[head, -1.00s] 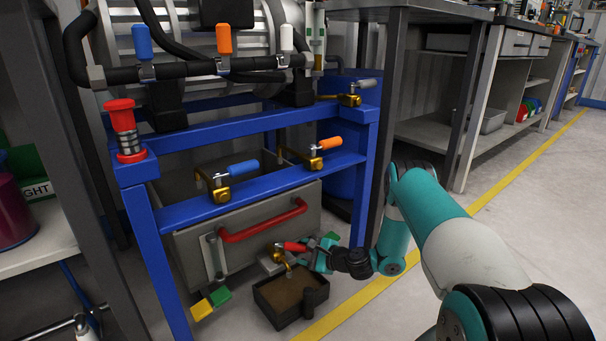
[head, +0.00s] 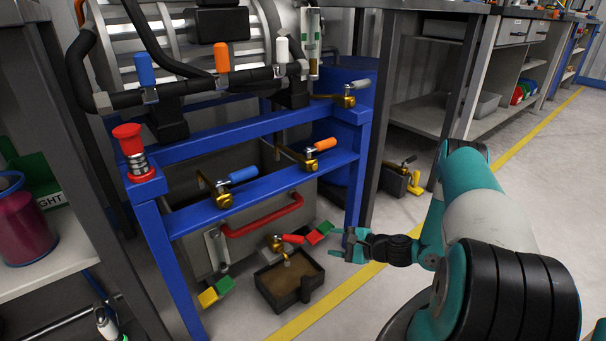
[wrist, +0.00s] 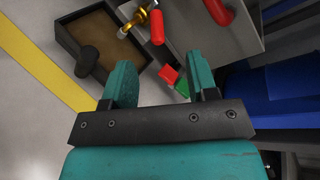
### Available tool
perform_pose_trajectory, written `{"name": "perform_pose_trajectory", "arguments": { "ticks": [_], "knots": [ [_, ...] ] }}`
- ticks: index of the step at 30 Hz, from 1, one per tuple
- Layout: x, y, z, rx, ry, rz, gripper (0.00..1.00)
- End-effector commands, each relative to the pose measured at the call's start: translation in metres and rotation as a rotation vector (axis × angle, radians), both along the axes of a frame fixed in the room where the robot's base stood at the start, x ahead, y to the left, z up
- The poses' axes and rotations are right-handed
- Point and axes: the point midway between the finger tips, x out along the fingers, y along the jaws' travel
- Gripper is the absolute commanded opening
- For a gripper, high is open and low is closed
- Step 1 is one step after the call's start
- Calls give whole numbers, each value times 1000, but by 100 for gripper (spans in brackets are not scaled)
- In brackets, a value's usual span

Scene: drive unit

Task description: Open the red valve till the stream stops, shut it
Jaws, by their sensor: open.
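The red valve has a brass body (head: 277,243) and a red handle (head: 293,239), low on the front of the grey tank. The handle points right, roughly level; it also shows in the wrist view (wrist: 157,27). A dark drip tray (head: 268,295) with brown contents sits on the floor under the spout. I cannot tell whether a stream is running. My gripper (head: 340,244) is open and empty, to the right of the handle and apart from it. In the wrist view its two fingers (wrist: 160,75) are spread, with the handle beyond them.
A red-and-green block (head: 318,233) lies between handle and gripper in the picture. A yellow-and-green block (head: 216,291) is at the tank's left. A red bar handle (head: 262,218) runs above the valve. Blue frame rails (head: 260,190) carry blue- and orange-handled valves.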

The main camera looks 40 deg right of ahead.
Motion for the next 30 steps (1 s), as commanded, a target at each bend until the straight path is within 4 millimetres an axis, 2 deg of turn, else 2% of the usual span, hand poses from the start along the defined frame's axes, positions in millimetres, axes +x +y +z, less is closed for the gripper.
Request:
{"name": "perform_pose_trajectory", "arguments": {
  "ticks": [1,3,24,30],
  "knots": [
    [4,3,16,-16,-2,26,53],
    [8,8,29,-37,-5,60,53],
    [36,63,162,-241,-37,394,53],
    [39,79,193,-289,-46,474,53]
  ]
}}
